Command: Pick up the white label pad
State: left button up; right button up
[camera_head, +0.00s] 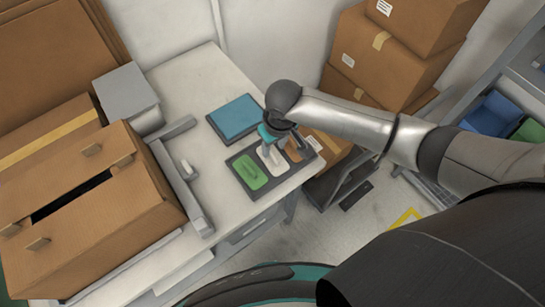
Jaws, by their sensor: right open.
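The white label pad (271,173) lies in a dark tray (255,194) on the pale worktop, between a green pad (249,173) and a brown pad (294,151). My right gripper (269,149) is open and points down, just over the far part of the white pad. The gripper hides part of the pad, and I cannot tell whether the fingers touch it. My left gripper is not in view.
A teal pad on a dark base (236,118) lies behind the tray. Stacked cartons (385,65) stand at the back right. The worktop's front edge is near the tray.

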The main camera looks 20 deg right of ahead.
aim_at(273, 154)
jog(key=shift+w+f+b, duration=0.15)
jog(key=shift+f+b, duration=0.1)
jog(key=shift+f, duration=0.7)
jog(key=shift+w+f+b, duration=0.15)
jog(key=shift+f+b, duration=0.05)
jog(key=shift+f, duration=0.7)
jog(key=shift+c, duration=0.3)
grip_shut()
